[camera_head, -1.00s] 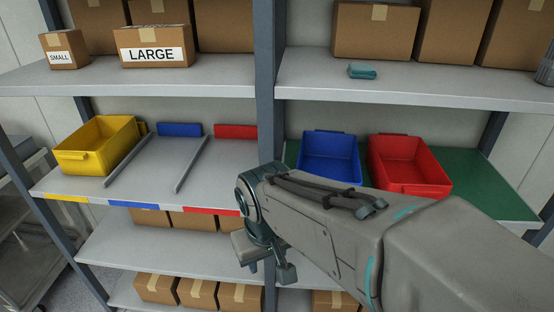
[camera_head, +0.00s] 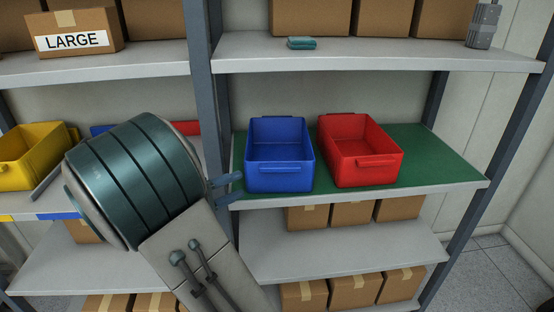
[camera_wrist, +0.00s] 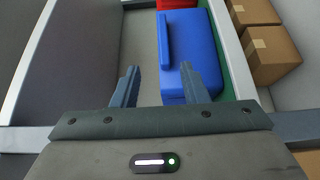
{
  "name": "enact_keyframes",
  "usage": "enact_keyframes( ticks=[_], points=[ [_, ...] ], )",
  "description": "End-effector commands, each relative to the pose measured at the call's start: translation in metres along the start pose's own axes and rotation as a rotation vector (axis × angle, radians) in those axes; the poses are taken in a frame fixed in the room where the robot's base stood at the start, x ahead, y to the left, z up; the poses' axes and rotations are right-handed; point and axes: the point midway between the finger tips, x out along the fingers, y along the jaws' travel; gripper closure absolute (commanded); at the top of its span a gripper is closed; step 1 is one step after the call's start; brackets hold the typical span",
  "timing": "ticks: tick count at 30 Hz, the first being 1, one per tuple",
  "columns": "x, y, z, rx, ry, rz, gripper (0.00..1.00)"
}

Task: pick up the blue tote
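The blue tote (camera_head: 280,178) stands upright and empty on the green mat (camera_head: 430,160) of the right-hand middle shelf, left of the red tote (camera_head: 362,173). My gripper (camera_head: 238,187) is just left of the blue tote's front, by the shelf post, in the head view. In the wrist view my gripper (camera_wrist: 158,72) is open and nothing is between its fingers. The blue tote (camera_wrist: 200,45) is ahead there, with its handle (camera_wrist: 165,42) towards the gap. The right finger overlaps the tote's near end; I cannot tell whether they touch.
A grey upright post (camera_head: 206,100) stands left of the blue tote, close to my gripper. A yellow tote (camera_head: 28,160) sits on the left-hand shelf. The upper shelf (camera_head: 390,58) holds boxes and a small teal item (camera_head: 301,43). The mat right of the red tote is clear.

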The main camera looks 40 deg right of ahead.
Motion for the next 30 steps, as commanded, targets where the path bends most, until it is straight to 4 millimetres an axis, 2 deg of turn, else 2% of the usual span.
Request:
enact_keyframes(
  ticks=[10,17,25,30],
  points=[
    [0.065,0.001,0.001,0.0,-0.004,0.002,0.6],
    [0.083,-0.001,0.001,-0.001,-0.001,0.0,0.6],
    [0.12,-0.006,0.007,-0.001,-0.004,0.0,0.6],
    [0.132,-0.006,0.006,0.0,-0.001,-0.001,0.6]
  ],
)
